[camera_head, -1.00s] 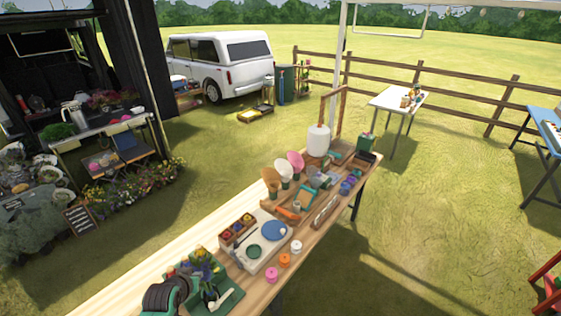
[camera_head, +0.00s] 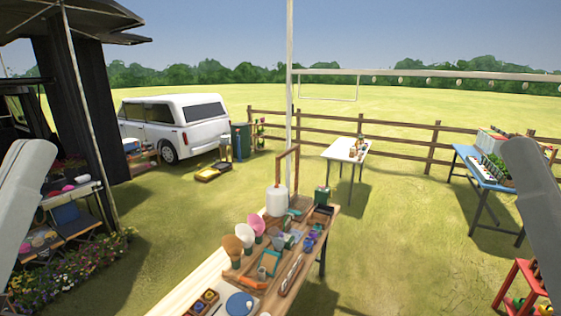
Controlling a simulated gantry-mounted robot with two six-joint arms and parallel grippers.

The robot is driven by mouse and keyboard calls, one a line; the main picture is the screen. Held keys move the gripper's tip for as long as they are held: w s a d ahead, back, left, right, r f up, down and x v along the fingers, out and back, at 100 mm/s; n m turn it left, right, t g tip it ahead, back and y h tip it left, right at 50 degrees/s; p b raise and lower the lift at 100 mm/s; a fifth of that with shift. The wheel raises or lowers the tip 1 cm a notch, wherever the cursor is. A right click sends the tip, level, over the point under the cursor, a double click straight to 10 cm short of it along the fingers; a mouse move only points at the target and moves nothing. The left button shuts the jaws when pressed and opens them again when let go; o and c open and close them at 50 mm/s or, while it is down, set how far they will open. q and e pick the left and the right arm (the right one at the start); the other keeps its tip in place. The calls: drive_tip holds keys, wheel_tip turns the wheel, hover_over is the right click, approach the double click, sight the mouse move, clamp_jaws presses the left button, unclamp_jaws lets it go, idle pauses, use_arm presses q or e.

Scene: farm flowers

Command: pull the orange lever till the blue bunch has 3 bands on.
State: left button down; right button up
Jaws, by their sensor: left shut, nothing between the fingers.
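A small orange piece (camera_head: 262,273) lies beside a teal frame (camera_head: 268,262) on the long wooden table. I cannot tell whether it is the orange lever. No bunch that is clearly the blue one shows now; the near end of the table is below the picture's edge. Grey parts of my arms stand at the left and right edges. I see no gripper fingers on either side.
A white cylinder (camera_head: 277,201) stands by a wooden frame at the table's far end, near small blue and purple pieces (camera_head: 311,239). A white side table (camera_head: 346,150), a blue table (camera_head: 485,168) and open grass lie beyond.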

use_arm(q)
drive_tip(key=shift+s+r, duration=0.3)
drive_tip(key=shift+s, duration=0.4)
